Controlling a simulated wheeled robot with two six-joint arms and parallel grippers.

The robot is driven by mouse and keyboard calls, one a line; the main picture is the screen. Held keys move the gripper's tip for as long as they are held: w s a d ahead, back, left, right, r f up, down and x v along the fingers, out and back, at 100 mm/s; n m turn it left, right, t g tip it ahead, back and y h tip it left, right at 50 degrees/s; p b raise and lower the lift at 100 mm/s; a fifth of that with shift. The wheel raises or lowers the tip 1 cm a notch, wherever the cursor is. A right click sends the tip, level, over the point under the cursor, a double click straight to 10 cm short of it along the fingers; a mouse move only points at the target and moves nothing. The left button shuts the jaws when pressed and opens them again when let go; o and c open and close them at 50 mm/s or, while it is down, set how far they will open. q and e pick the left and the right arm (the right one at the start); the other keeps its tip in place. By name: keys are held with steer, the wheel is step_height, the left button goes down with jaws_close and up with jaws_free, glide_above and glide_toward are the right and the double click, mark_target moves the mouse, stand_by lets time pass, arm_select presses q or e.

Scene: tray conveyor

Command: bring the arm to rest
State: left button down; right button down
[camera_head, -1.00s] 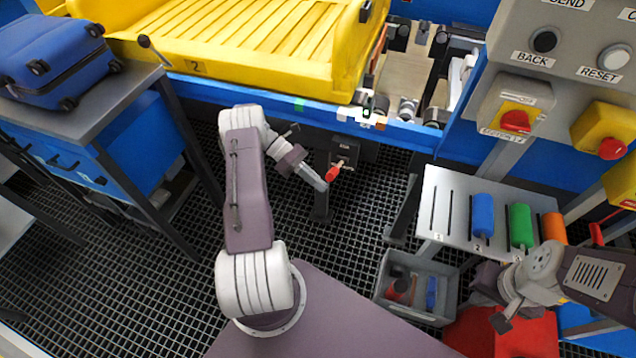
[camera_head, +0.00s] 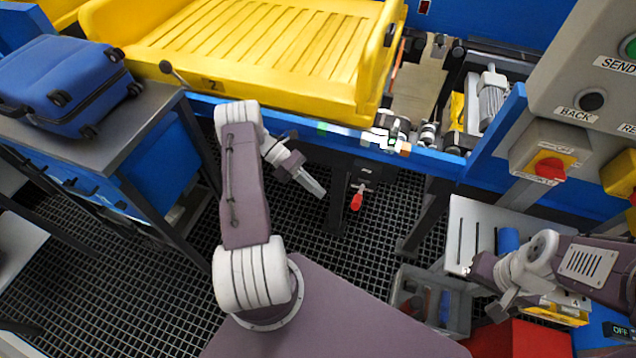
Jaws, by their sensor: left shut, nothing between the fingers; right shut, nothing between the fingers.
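My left arm rises from my base, and its gripper (camera_head: 318,190) is shut and empty, pointing down and right below the blue conveyor edge. It is apart from and left of a red-handled lever (camera_head: 356,199) under the conveyor. My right gripper (camera_head: 499,307) is shut and empty at the lower right, in front of the slotted grey rack (camera_head: 468,225) and above a red box (camera_head: 515,340).
A yellow tray (camera_head: 240,85) lies on the conveyor. A blue suitcase (camera_head: 70,85) lies on a side table (camera_head: 150,115). A grey bin (camera_head: 455,310) with small items stands near the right gripper. A control panel (camera_head: 570,75) is at upper right. Open grid floor (camera_head: 120,270) lies left.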

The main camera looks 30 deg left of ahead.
arm_select(q)
steer(key=w+d+r+m+g+y+p, duration=0.1)
steer(key=w+d+r+m+p, duration=0.15)
steer(key=r, duration=0.45)
steer(key=w+d+r+m+g+y+p, duration=0.1)
steer(key=w+d+r+m+p, duration=0.2)
steer(key=r, duration=0.5)
steer(key=s+d+r+m+g+y+p, duration=0.1)
steer(key=s+d+r+m+y+p, duration=0.2)
steer(key=s+d+r, duration=0.45)
steer(key=s+d+r+m+t+y+p, duration=0.1)
steer(key=s+d+r+m+y+p, duration=0.1)
steer(key=s+r+m+y+p, duration=0.25)
steer(key=s+a+f+m+t+y+b, duration=0.1)
steer(key=s+a+f+m+t+y, duration=0.1)
steer(key=m, duration=0.7)
steer(key=shift+s+a+f+m+t+y, duration=0.4)
steer(key=shift+s+a+f+t, duration=0.4)
steer(key=shift+a+f, duration=0.65)
